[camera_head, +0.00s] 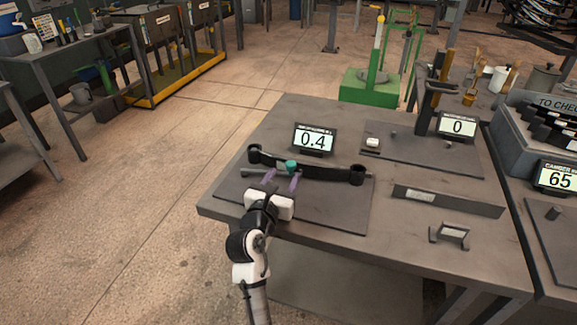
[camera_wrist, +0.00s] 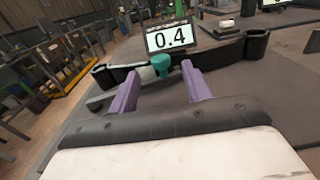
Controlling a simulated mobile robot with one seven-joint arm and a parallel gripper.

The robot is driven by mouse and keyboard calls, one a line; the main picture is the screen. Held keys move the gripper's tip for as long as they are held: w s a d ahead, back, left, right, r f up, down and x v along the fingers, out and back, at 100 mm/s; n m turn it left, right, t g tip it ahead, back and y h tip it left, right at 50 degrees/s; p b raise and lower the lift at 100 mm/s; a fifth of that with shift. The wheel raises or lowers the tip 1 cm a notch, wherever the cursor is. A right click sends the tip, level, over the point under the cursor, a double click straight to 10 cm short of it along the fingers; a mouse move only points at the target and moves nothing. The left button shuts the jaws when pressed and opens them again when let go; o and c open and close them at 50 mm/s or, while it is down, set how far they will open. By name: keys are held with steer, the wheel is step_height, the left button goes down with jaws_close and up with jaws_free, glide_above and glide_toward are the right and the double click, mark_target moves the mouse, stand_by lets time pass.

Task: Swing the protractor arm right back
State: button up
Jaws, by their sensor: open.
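A leaf spring (camera_head: 325,174), dark and gently curved with a rolled eye at each end, lies across a grey plate on the table; it also shows in the wrist view (camera_wrist: 218,54). A teal knob (camera_head: 291,166) stands near its middle, beside a thin grey bar (camera_head: 258,173) reaching left. The bar and knob look like the protractor arm, but I cannot tell for sure. My gripper (camera_head: 282,175) is open, its two purple fingers apart. In the wrist view the knob (camera_wrist: 161,62) shows between the fingertips; I cannot tell whether they touch it.
A display (camera_head: 314,139) reading 0.4 stands behind the spring. A second display (camera_head: 457,126) reading 0 stands on another plate at right. A flat dark bar (camera_head: 447,201) and a small bracket (camera_head: 450,234) lie right of my gripper.

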mark_target(289, 167)
steer(key=shift+x, duration=2.15)
steer(key=shift+c, duration=0.2)
jaws_close()
